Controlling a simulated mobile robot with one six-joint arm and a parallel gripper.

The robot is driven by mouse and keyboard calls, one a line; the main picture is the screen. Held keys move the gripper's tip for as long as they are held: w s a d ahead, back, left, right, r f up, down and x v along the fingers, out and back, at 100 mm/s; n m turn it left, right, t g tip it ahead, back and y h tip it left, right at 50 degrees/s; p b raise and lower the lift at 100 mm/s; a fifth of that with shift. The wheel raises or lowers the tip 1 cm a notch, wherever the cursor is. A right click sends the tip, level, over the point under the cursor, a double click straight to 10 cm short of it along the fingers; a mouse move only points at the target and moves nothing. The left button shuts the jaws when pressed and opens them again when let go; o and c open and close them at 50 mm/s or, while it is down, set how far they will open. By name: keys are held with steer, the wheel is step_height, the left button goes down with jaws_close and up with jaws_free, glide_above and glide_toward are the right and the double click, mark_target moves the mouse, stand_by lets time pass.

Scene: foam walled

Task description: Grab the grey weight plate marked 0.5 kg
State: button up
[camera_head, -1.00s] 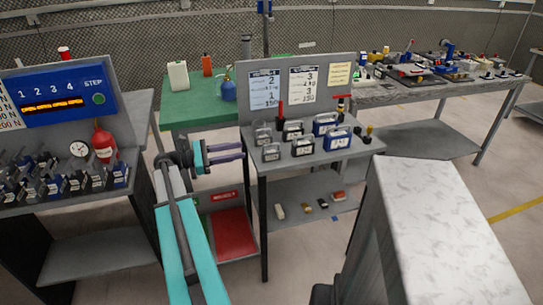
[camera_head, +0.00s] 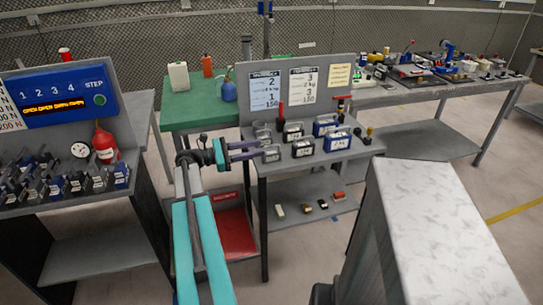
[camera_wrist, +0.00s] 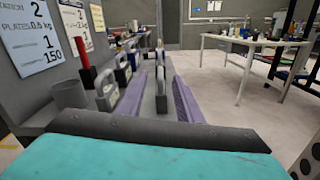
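Two grey weight plates with handles stand at the left end of the grey shelf table (camera_head: 330,157), a rear one (camera_head: 262,132) and a front one (camera_head: 271,153). Their labels are too small to read. My gripper (camera_head: 259,149) is open, with its purple fingers pointing at the front grey plate from the left. In the wrist view a grey plate (camera_wrist: 161,88) stands upright in the gap between the fingers (camera_wrist: 160,95), and no grip on it shows. Another grey plate (camera_wrist: 105,88) is just outside the left finger.
Dark plates (camera_head: 293,132) and blue plates (camera_head: 337,139) stand close to the right of the grey ones. A grey backboard (camera_head: 297,90) with posters rises behind them. A grey cup (camera_wrist: 69,94) stands left of the fingers. A red bin (camera_head: 236,235) is below.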

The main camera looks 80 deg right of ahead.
mark_target(265, 148)
steer(key=shift+x, duration=0.85)
steer(key=shift+p+x, duration=0.55)
steer(key=shift+x, duration=2)
steer(key=shift+a+f, duration=0.15)
jaws_close()
